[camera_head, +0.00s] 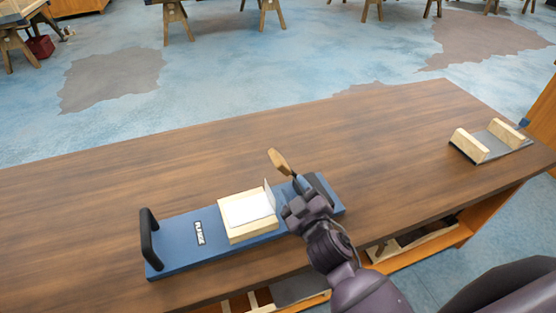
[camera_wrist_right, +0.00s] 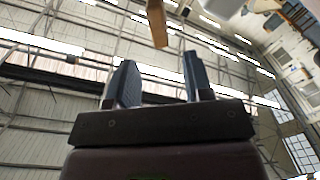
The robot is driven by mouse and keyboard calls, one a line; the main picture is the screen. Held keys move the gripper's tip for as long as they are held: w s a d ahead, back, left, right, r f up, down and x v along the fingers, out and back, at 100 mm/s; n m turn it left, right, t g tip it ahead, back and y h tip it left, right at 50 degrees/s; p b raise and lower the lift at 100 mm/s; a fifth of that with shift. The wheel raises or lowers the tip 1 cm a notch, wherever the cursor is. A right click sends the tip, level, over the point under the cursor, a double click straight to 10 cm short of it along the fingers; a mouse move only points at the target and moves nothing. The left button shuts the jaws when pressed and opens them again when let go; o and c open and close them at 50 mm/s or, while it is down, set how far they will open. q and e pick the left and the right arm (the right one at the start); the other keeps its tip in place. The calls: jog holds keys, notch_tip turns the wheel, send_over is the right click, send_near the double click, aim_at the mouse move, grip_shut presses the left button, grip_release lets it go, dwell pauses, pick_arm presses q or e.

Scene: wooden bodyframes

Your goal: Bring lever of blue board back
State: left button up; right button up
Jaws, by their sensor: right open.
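The blue board (camera_head: 180,258) lies on the wooden table, with a black handle at its left end. A pale wooden block with a white top (camera_head: 248,209) sits on the board. The lever's wooden grip (camera_head: 280,161) stands up and leans left at the board's right part. The lever's lower part is partly hidden by my right gripper (camera_head: 298,190), which is just below and right of the grip. In the right wrist view the open fingers (camera_wrist_right: 157,78) point up, and the wooden grip (camera_wrist_right: 157,25) shows beyond them, apart from them. My left gripper is not in view.
The brown table (camera_head: 380,130) is clear behind and right of the board. Two wooden blocks on a grey plate (camera_head: 492,143) stand at its right end. A shelf (camera_head: 425,239) with wooden parts is under the front edge.

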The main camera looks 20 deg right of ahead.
aim_at(278, 161)
jog(key=w, duration=1)
jog(key=shift+w+a+p, duration=0.2)
jog(key=shift+a+p, duration=0.1)
jog(key=shift+a, duration=0.05)
grip_shut()
